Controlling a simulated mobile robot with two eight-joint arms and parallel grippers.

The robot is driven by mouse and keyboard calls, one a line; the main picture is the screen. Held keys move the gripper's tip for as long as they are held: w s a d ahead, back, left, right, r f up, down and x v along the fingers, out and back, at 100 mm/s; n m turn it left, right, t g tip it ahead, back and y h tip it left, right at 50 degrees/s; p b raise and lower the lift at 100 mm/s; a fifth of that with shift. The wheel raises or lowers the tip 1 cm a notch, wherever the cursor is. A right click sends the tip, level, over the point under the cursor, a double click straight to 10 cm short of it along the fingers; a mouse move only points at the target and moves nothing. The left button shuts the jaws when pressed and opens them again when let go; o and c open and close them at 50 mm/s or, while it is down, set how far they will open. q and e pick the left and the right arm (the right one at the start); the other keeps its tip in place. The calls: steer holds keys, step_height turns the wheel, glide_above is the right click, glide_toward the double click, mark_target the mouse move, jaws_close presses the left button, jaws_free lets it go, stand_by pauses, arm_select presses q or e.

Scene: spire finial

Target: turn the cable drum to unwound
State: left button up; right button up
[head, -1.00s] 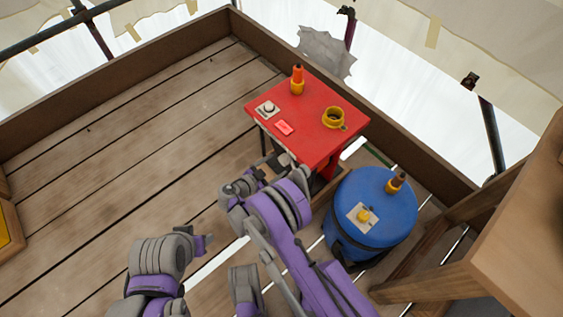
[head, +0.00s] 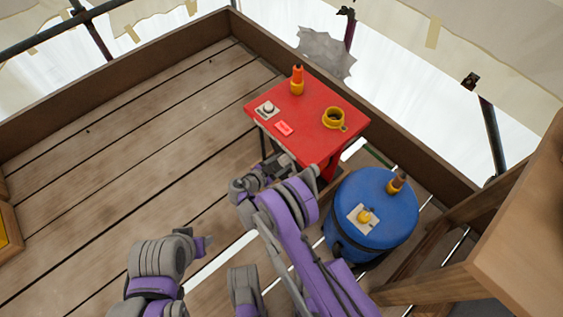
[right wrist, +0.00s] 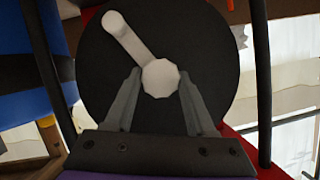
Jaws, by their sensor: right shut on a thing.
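The cable drum (right wrist: 215,55) shows in the right wrist view as a large dark disc. On its face is a white crank, with an arm (right wrist: 124,34) pointing up and left from a faceted hub (right wrist: 160,77). My right gripper (right wrist: 160,84) is shut on this hub, one grey finger on each side. In the head view my right gripper (head: 283,164) is at the near side of the red table (head: 310,115), low by its edge; the drum is hidden there. My left gripper (head: 203,244) is low over the floor, away from the table; its fingers are too small to read.
On the red table are an orange-topped handle (head: 297,80), a yellow ring (head: 333,118) and a grey knob (head: 267,108). A blue barrel (head: 375,225) stands right of my right arm. A wooden structure (head: 525,220) is at far right.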

jaws_close()
steer(key=shift+s+f+m+t+y, duration=0.1)
steer(key=shift+m+t+y, duration=0.2)
steer(key=shift+m+t, duration=0.7)
steer(key=shift+d+m+t, duration=0.1)
steer(key=shift+m+t, duration=0.4)
steer(key=shift+m, duration=0.9)
steer(key=o, duration=1)
jaws_free()
